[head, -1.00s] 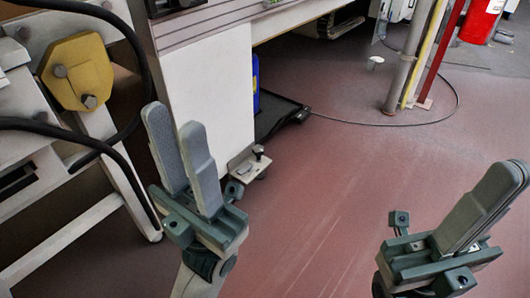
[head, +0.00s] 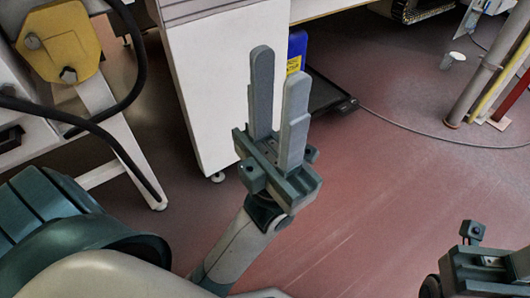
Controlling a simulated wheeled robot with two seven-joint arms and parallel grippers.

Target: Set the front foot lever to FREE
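The front foot lever does not show now; my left gripper (head: 279,64) covers the area at the lower right corner of the white cabinet (head: 212,85). A small levelling foot (head: 217,177) shows under the cabinet's near corner. My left gripper points up the picture, in front of the cabinet's right edge. Its two grey fingers stand apart with nothing between them. My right gripper (head: 485,262) is at the lower right, with only its body in view; its fingers are out of the picture.
A blue jug (head: 297,45) and a black tray (head: 328,97) are right of the cabinet. A cable crosses the floor behind. A white cup (head: 454,60) and posts (head: 482,85) stand at the right. A yellow block (head: 60,45) and dark hoses are at the left. The middle floor is open.

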